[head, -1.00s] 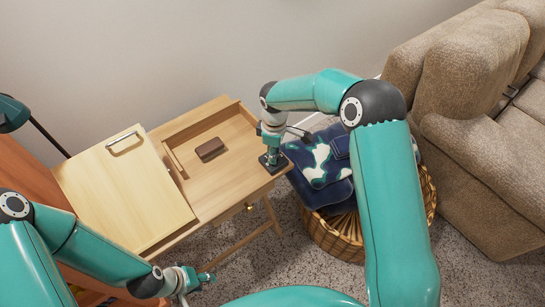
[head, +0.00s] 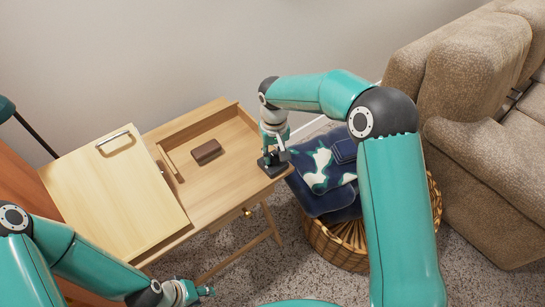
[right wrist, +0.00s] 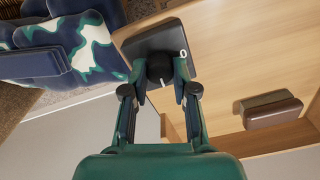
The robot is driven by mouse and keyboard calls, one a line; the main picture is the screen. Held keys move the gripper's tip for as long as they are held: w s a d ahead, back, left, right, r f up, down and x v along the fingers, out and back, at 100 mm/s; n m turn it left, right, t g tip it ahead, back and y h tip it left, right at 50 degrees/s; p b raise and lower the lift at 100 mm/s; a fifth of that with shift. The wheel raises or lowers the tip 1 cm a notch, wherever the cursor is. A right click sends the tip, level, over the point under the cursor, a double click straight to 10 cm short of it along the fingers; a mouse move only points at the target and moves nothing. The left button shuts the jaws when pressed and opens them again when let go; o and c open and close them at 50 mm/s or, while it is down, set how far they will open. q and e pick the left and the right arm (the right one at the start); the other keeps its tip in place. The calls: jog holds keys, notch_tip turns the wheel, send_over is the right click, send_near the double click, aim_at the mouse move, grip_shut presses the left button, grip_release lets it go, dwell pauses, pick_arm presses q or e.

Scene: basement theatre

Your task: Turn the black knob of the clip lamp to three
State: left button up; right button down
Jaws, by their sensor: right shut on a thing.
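The black knob (right wrist: 159,67) stands on a dark square base (right wrist: 138,43) in the right wrist view. A white "0" is printed on the base to the right of the knob, and a pale pointer line shows at the knob's lower edge. Other numbers are hidden or not readable. The base (head: 267,168) sits at the right corner of the wooden desk in the head view. My right gripper (right wrist: 160,75) is shut on the knob, with one finger on each side. My left gripper (head: 203,291) is low in the head view, apart from the desk; its finger opening is unclear.
The wooden desk (head: 222,178) holds a brown box (head: 207,151) and a raised panel (head: 112,195) with a handle. A wicker basket (head: 335,247) with blue cloths (head: 322,203) stands close right of the base. A beige sofa (head: 470,160) is at far right.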

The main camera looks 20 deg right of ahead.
jog(key=m, duration=0.2)
jog(key=m+b, duration=0.1)
jog(key=m, duration=0.1)
jog(key=shift+s+f+m, duration=0.2)
jog(key=shift+m, duration=0.1)
jog(key=m+b, duration=0.1)
jog(key=m, duration=0.2)
jog(key=shift+m, duration=0.4)
jog(key=m+b, duration=0.1)
jog(key=m, duration=0.3)
jog(key=m+b, duration=0.1)
jog(key=m, duration=0.3)
jog(key=shift+a+m, duration=0.1)
jog(key=shift+m, duration=0.2)
jog(key=c, duration=0.9)
grip_release()
jog(key=shift+r, duration=0.15)
